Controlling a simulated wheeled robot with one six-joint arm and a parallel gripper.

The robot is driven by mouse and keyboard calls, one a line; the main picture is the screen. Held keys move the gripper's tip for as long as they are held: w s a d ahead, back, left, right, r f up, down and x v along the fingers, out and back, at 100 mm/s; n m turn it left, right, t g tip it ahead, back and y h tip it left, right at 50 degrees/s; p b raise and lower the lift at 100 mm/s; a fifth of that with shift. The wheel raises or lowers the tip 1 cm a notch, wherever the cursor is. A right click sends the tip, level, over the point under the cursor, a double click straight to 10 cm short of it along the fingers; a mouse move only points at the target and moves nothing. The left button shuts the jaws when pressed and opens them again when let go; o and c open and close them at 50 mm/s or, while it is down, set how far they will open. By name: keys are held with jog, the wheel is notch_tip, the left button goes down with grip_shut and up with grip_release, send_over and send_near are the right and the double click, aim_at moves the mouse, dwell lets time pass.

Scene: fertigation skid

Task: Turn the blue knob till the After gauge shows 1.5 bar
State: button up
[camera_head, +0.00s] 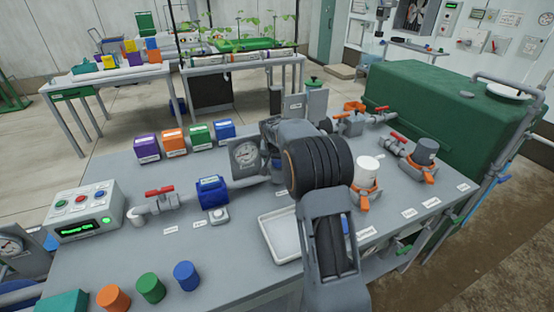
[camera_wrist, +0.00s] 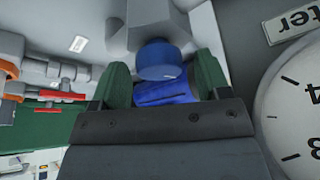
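The blue knob (camera_wrist: 165,93) is in the wrist view, with a rounded blue part (camera_wrist: 158,62) and a grey body above it. My gripper (camera_wrist: 162,82) has its green fingers on either side of the knob. The picture does not show clearly whether they press on it. The After gauge (camera_wrist: 294,112) is at the right edge, cut off, with part of its label (camera_wrist: 292,22) showing and no needle visible. In the head view, a gauge (camera_head: 245,155) stands just left of my arm, too small to read. My arm hides most of the knob there.
A white tray (camera_head: 280,236) lies near my arm. A large green tank (camera_head: 450,105) is behind right.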

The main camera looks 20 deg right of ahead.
jog(key=c, duration=0.9)
jog(key=shift+o, duration=0.2)
jog(key=n, duration=0.2)
jog(key=n+t+y, duration=0.1)
jog(key=n, duration=0.1)
jog(key=shift+d+n+y+p, duration=0.1)
jog(key=shift+n+y+p, duration=0.2)
jog(key=shift+n+p, duration=0.1)
jog(key=n+y+b, duration=0.1)
jog(key=n+y, duration=0.1)
jog(key=n, duration=0.3)
jog(key=shift+b, duration=0.3)
jog(key=shift+n, duration=0.4)
jog(key=o, duration=0.9)
